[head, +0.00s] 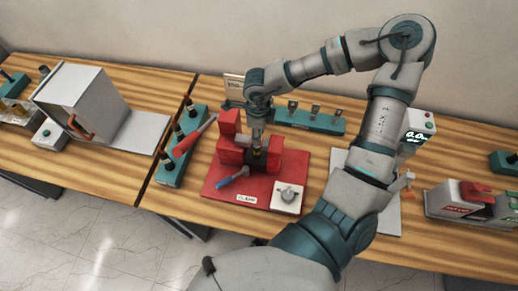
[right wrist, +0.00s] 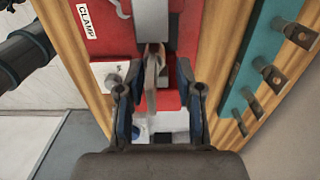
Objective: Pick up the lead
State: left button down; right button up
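My right gripper (head: 257,125) reaches down over the red clamp (head: 227,135) at the middle of the table. In the right wrist view its two fingers (right wrist: 158,105) stand apart. A thin, flat, grey-beige upright piece (right wrist: 152,78), perhaps the lead, shows between and just ahead of them. I see a gap on each side and no clear contact. In the head view the gripper hides most of this spot. A teal rack (head: 330,125) behind holds several flat lugs with holes (right wrist: 272,75). My left gripper is not in view.
The clamp's red base (head: 228,187) carries a blue-handled tool (head: 232,178) and a white knob plate (head: 287,196). Left stand a teal rack with red-handled tools (head: 172,172) and a grey box (head: 80,95). A meter (head: 418,130) stands right. Bare wood shows along the front edge.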

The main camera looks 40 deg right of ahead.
jog(key=shift+a+f, duration=0.15)
jog(key=shift+a, duration=0.5)
grip_shut()
jog(key=shift+d, duration=0.3)
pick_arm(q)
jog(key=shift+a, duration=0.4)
pick_arm(e)
jog(key=shift+d, duration=0.1)
